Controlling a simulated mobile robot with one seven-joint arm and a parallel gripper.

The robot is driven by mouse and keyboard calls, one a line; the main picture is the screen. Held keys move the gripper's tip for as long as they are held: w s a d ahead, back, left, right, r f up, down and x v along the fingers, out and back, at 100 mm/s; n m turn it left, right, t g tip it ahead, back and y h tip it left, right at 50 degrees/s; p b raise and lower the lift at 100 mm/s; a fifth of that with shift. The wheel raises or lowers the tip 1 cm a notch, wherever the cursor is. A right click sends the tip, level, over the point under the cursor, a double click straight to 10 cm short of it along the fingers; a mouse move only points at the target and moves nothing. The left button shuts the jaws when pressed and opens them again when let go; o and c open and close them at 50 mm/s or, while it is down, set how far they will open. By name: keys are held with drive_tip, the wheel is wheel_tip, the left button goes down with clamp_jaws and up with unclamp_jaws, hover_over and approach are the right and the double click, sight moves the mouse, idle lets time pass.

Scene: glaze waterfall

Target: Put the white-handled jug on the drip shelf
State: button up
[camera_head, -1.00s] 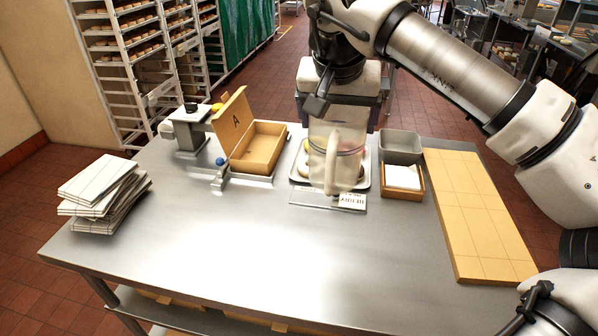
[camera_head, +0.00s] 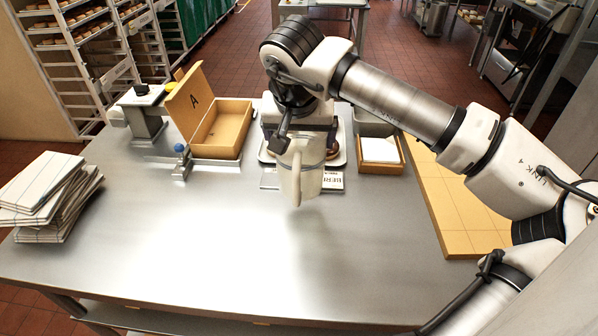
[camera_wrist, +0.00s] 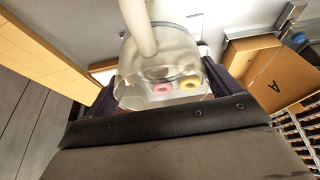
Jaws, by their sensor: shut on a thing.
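The white-handled jug (camera_head: 312,178) is a clear, see-through vessel with a pale upright handle (camera_head: 296,178). My gripper (camera_head: 298,138) is shut on it and holds it above the steel table, in front of a pale tray (camera_head: 340,158). In the wrist view the jug (camera_wrist: 158,75) hangs beyond the dark gripper pads, its handle (camera_wrist: 138,25) at the top. Pink and yellow rings on the tray show through its clear wall. My arm and gripper hide much of what stands behind the jug. I cannot clearly identify the drip shelf.
An open cardboard box marked A (camera_head: 222,130) stands left of the jug, beside a metal fixture with a blue knob (camera_head: 180,148). A wooden-rimmed bin (camera_head: 381,168) and a tan tiled board (camera_head: 460,215) lie right. Folded cloths (camera_head: 45,195) sit far left. The front table is clear.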

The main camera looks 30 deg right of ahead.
wheel_tip(320, 180, down, 7)
drive_tip(key=b, duration=0.3)
drive_tip(key=shift+r, duration=0.15)
drive_tip(key=o, duration=1.1)
